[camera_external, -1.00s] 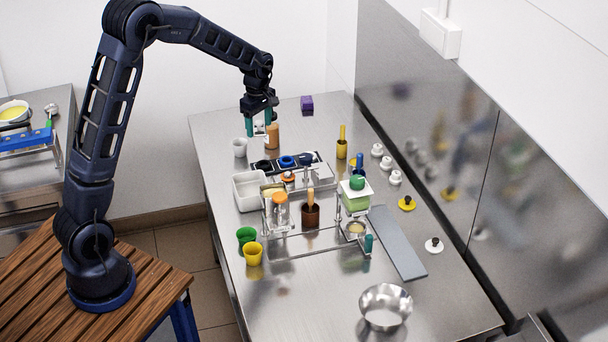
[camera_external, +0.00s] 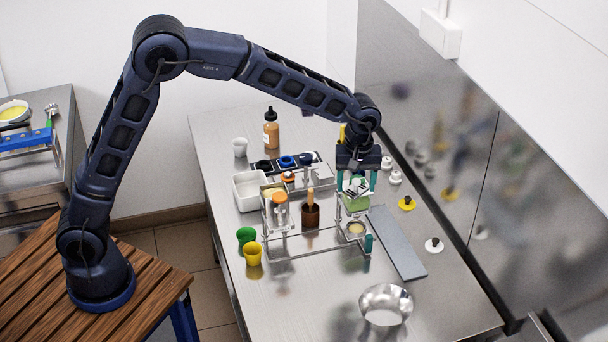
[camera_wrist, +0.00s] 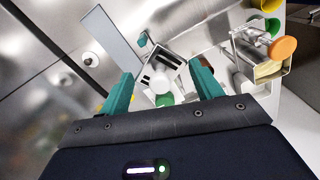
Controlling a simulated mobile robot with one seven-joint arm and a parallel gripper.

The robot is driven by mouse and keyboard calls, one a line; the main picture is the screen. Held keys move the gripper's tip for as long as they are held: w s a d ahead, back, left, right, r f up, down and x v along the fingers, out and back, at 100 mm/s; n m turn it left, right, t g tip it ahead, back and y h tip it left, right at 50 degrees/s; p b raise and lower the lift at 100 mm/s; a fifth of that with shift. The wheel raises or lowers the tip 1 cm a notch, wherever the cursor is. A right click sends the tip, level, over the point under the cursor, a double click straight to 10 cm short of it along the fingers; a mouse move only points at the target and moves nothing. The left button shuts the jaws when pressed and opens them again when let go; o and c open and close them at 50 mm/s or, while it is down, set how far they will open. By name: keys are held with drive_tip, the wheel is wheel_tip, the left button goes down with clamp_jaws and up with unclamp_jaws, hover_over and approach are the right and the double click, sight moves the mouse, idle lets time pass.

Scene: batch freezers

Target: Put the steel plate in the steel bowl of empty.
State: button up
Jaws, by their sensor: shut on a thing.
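My gripper (camera_external: 358,187) is above the rack on the steel table, fingers pointing down. Its teal fingertips are spread and shut on the steel plate (camera_external: 356,186), a small bright piece with dark slots. In the wrist view the plate (camera_wrist: 158,66) spans between the fingertips (camera_wrist: 160,85), with a white round thing and a green one below it. The steel bowl (camera_external: 386,305) stands at the table's front right, apart from the gripper. It looks empty and is nearer the camera than the plate.
A green-lidded box is partly hidden under the plate. A flat grey strip (camera_external: 398,243) lies to the right. Table around the bowl is mostly clear.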

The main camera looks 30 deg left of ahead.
drive_tip(key=s+d+r+m, duration=0.2)
drive_tip(key=s+d+m, duration=0.4)
drive_tip(key=s+d, duration=1.1)
drive_tip(key=f, duration=0.6)
drive_tip(key=s+a+f, duration=0.1)
drive_tip(key=f, duration=0.6)
drive_tip(key=s+f, duration=0.1)
drive_tip(key=f, duration=0.5)
drive_tip(key=shift+a+f, duration=0.3)
drive_tip(key=shift+f, duration=0.1)
drive_tip(key=shift+f, duration=0.1)
drive_tip(key=shift+f, duration=0.3)
drive_tip(key=shift+s+f, duration=0.1)
drive_tip(key=shift+f, duration=0.15)
drive_tip(key=o, duration=1)
drive_tip(key=shift+f, duration=0.1)
